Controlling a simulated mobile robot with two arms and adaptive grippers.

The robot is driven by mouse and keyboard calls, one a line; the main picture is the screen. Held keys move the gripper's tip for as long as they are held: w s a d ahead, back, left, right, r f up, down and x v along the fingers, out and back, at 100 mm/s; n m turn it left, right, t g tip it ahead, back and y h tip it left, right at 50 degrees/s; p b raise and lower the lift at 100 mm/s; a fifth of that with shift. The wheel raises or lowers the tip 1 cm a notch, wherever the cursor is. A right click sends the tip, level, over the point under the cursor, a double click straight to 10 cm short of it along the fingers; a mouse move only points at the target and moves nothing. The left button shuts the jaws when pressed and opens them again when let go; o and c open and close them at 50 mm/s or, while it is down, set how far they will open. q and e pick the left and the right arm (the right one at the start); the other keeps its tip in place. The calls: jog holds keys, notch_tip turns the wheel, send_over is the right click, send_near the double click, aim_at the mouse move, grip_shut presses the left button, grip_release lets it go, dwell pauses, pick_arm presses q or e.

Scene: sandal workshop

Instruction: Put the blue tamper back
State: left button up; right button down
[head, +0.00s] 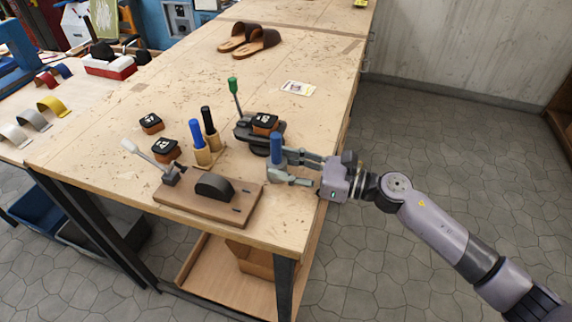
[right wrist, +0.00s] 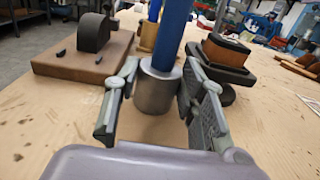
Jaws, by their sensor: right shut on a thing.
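The blue tamper has a blue handle (head: 276,146) and a grey metal cylinder foot, which also shows in the right wrist view (right wrist: 157,92). It is upright near the bench's right edge. My right gripper (head: 290,168) is shut on the grey foot, with a finger on each side in the right wrist view (right wrist: 157,105). I cannot tell whether the foot touches the bench. A wooden stand (head: 213,156) to its left bears a second blue-handled tool (head: 198,142) and a black-handled tool (head: 210,128), both with tan lower parts. My left gripper is not in view.
A brown board (head: 230,207) with a black dome and a white-handled lever lies at the front left. A dark press with a green-handled lever (head: 234,90) stands just behind the tamper. Black-topped blocks (head: 151,123) lie left. Sandals (head: 250,40) lie far back. The bench middle is mostly clear.

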jog(key=c, duration=1.5)
grip_release()
jog(key=shift+f, duration=0.15)
jog(key=o, duration=0.5)
jog(key=shift+c, duration=0.2)
jog(key=shift+d, duration=0.1)
jog(key=b+v, duration=0.4)
jog(key=v, duration=0.8)
